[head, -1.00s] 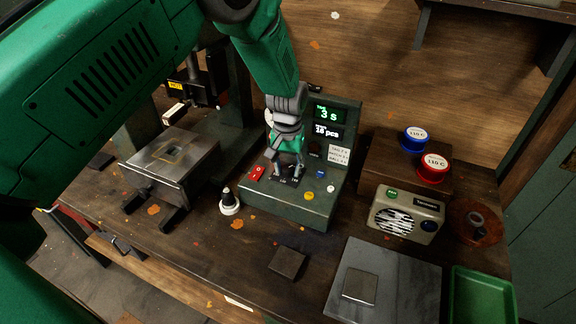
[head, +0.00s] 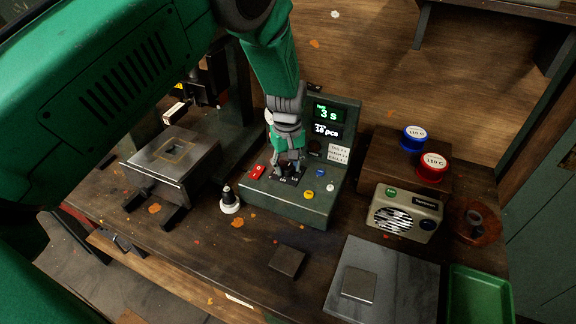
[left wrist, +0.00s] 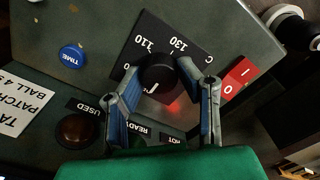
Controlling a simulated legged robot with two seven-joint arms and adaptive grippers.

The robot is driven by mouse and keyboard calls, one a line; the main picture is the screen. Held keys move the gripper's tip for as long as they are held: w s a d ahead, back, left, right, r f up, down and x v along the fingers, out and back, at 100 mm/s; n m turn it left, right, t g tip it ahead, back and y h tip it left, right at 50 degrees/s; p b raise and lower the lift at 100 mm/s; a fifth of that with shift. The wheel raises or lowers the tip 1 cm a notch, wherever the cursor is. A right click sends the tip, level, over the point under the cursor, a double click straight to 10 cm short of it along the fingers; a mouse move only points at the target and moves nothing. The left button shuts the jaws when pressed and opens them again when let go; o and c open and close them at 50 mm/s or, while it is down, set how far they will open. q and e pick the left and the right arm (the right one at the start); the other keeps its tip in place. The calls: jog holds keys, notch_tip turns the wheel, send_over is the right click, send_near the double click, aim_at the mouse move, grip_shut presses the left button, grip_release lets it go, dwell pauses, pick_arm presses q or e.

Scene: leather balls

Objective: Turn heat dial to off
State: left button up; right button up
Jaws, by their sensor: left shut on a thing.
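The heat dial (left wrist: 160,72) is a round black knob on a black plate with white marks, among them 110 and 130, in the left wrist view. A white pointer line shows on its lower part. My left gripper (left wrist: 157,80) is shut on the dial, one finger on each side of it. In the head view, my left gripper (head: 289,168) points down at the green-grey control box (head: 285,207), and the fingers mostly hide the dial there. Part of the scale is hidden, so the exact setting is hard to read. My right gripper is not in view.
A red rocker switch (left wrist: 237,78) sits close beside the dial plate. A blue TIME knob (left wrist: 72,56) and yellow button (head: 308,195) are nearby. The lit display (head: 326,114) stands behind. A press (head: 170,160) is left; a radio-like box (head: 405,214) is right.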

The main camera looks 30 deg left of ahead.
aim_at(288, 166)
pick_arm(q)
jog(key=shift+w+r, duration=0.15)
jog(key=shift+w, duration=0.05)
jog(key=o, duration=1.1)
jog(key=shift+o, duration=0.2)
jog(key=shift+s, duration=0.1)
notch_tip(288, 166, up, 12)
jog(key=shift+f, duration=0.2)
jog(key=shift+f, duration=0.1)
